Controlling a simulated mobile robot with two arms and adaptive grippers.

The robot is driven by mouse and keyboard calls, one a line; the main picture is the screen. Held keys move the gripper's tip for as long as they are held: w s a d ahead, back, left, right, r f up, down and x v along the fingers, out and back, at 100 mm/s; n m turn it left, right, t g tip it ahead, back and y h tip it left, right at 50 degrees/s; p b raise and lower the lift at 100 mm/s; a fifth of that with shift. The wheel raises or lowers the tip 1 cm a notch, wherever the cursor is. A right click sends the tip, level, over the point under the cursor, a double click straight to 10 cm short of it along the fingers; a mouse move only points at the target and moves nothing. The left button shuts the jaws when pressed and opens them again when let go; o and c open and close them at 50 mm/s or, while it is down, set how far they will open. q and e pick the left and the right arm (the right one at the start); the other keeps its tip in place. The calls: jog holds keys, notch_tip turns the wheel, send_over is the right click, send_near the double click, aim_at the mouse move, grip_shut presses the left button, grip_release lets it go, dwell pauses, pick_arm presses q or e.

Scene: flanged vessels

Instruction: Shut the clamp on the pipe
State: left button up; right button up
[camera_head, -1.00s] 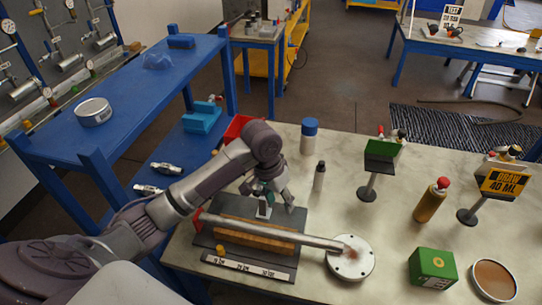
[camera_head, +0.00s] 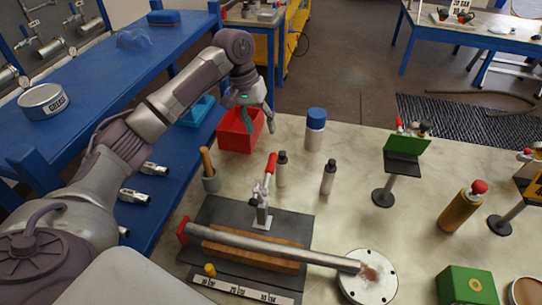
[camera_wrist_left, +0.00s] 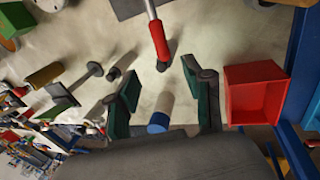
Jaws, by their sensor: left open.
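The clamp (camera_head: 263,205) stands on a dark base plate (camera_head: 213,213) behind the pipe (camera_head: 270,246). Its red handle (camera_head: 271,167) points up, tilted slightly; whether its arm presses on the pipe is too small to tell. The pipe lies along a wooden block (camera_head: 250,257), with a red end at left and a round flange (camera_head: 378,288) at right. My left gripper (camera_head: 258,117) is open and empty, raised behind the clamp near the red bin. In the left wrist view the gripper (camera_wrist_left: 163,100) has its fingers apart, with the red handle (camera_wrist_left: 158,38) beyond them. My right gripper is not in view.
A sign stand (camera_head: 386,195) is further right. Table between is clear.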

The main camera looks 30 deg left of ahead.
aim_at(271, 158)
pick_arm(q)
jog(key=p+x, duration=0.1)
jog(key=x, duration=1)
jog(key=shift+w+a+f, duration=0.1)
jog(key=shift+f+p, duration=0.3)
jog(key=shift+f, duration=0.15)
grip_shut()
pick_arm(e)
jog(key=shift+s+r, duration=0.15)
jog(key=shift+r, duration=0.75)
